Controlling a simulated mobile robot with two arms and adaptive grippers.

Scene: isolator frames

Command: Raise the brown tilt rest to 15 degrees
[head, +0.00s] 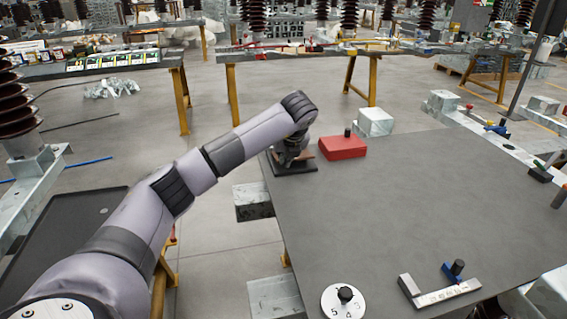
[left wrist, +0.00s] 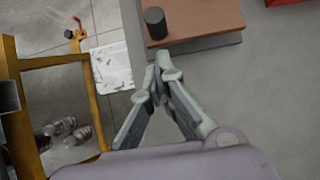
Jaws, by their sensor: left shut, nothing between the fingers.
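The brown tilt rest (left wrist: 200,14) is a flat brown plate on a dark base at the table's left edge. A dark cylindrical knob (left wrist: 155,23) stands on the plate near its left edge. In the head view the rest's dark base (head: 296,169) shows, and my left arm hides most of the brown plate (head: 309,153). My left gripper (left wrist: 163,62) is shut and empty, its fingertips just short of the rest's near edge in the wrist view. I cannot tell whether they touch it, nor the plate's angle. My right gripper is not in view.
A red block (head: 343,147) with a dark knob stands right of the rest. A white dial (head: 343,301) and a metal angle piece with a blue part (head: 440,292) are at the table's front. The middle of the grey table (head: 400,210) is clear.

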